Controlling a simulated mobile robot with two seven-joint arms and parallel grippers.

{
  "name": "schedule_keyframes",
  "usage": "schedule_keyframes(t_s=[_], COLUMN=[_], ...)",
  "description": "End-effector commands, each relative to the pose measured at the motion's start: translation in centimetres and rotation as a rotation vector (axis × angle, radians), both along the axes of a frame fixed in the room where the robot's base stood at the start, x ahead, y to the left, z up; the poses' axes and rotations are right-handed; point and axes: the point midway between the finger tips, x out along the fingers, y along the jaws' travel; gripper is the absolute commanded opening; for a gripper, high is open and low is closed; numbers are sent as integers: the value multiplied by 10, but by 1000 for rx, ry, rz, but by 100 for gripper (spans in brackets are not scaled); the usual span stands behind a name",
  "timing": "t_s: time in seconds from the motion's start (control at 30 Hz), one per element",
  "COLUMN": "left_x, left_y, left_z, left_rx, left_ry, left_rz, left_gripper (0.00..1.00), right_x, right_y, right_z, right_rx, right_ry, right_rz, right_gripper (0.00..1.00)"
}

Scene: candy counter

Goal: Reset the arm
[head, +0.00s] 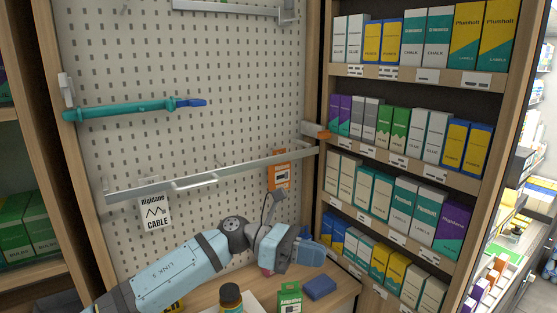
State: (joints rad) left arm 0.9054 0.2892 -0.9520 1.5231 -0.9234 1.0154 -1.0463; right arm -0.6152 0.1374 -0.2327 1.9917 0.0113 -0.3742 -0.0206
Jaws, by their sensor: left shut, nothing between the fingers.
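My left arm (170,277) comes in low from the left in the head view, light blue with dark joints, and is bent at a dark round joint. It reaches across the front of the pegboard above the wooden counter. Its left gripper (318,254) is at the far end, near the lower right of the pegboard, shut and empty. The fingertips are small and hard to make out. My right gripper is not in view.
A pegboard (230,115) carries a metal rail (215,175), a teal tool (120,110) and a cable pack (154,208). Shelves of boxes (400,125) stand right.

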Motion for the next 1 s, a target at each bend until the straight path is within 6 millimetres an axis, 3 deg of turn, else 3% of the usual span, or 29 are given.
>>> schedule_keyframes(t_s=[0.17,0.37,0.47,0.63,0.77,0.9,1.0], left_x=[-13,-15,-18,-36,-68,-120,-164], left_y=[6,39,63,112,154,197,224], left_z=[-23,-64,-95,-162,-223,-287,-324], left_rx=[-226,-454,-566,-760,-922,-1115,-1253], left_ry=[472,1024,1306,1784,2142,2503,2718], left_rz=[155,324,404,535,636,742,812], left_gripper=[0,0,0,0,0,0,0], right_x=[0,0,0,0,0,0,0], right_y=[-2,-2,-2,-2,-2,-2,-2], right_z=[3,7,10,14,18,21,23], right_rx=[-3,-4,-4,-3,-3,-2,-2], right_ry=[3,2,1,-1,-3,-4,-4], right_rz=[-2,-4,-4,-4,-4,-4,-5], right_gripper=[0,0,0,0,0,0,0])
